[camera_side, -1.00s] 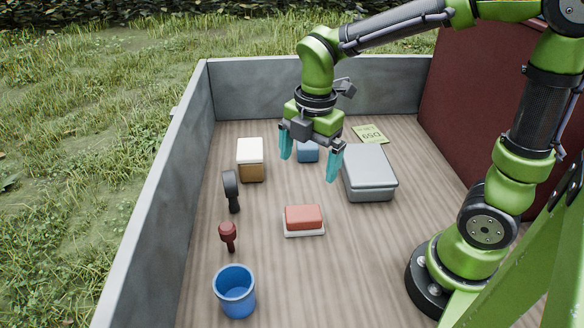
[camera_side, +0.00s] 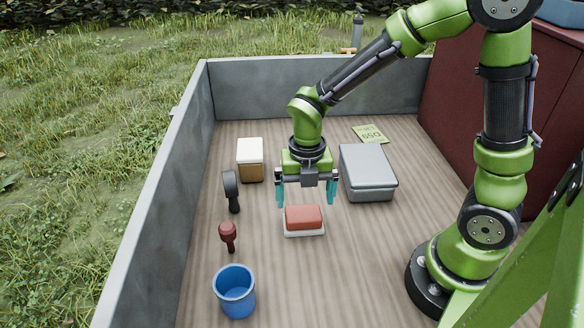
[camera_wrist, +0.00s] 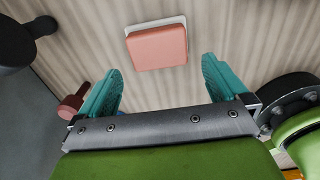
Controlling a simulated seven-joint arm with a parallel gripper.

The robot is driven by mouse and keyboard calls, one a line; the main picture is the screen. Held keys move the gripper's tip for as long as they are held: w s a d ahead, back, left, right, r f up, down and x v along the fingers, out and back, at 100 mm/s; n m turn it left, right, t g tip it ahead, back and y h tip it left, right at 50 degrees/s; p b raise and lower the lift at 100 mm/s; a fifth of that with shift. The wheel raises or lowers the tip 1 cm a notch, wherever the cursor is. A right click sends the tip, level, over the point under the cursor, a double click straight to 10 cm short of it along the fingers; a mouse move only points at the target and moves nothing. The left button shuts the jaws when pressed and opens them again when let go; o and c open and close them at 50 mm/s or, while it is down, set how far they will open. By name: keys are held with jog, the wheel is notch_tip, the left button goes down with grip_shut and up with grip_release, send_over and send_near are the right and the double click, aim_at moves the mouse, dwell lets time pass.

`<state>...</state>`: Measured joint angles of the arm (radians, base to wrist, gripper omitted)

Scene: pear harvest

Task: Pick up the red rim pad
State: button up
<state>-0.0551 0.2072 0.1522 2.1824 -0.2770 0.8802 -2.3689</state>
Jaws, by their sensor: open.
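The red rim pad (camera_side: 304,217) is a rounded red block lying on a thin white base (camera_side: 304,233) on the wooden bed floor. In the wrist view the red pad (camera_wrist: 157,48) shows ahead of the fingertips, roughly between their lines. My gripper (camera_side: 305,198) is open and empty, its teal fingers pointing down. It hangs just behind and above the pad, with one finger toward each side. In the wrist view the two fingers (camera_wrist: 163,68) are wide apart and not touching the pad.
A grey lidded box (camera_side: 368,172) stands right of my gripper. A white-and-brown box (camera_side: 250,160), a black-handled tool (camera_side: 232,190), a dark red knobbed tool (camera_side: 228,236) and a blue bucket (camera_side: 235,291) stand left. A green card (camera_side: 370,134) lies behind. Floor right of the pad is clear.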

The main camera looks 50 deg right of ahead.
aim_at(303, 212)
jog(key=f, duration=0.6)
jog(key=shift+w+d+f, duration=0.15)
jog(key=shift+w+f, duration=0.05)
jog(key=shift+w, duration=0.05)
jog(key=c, duration=0.7)
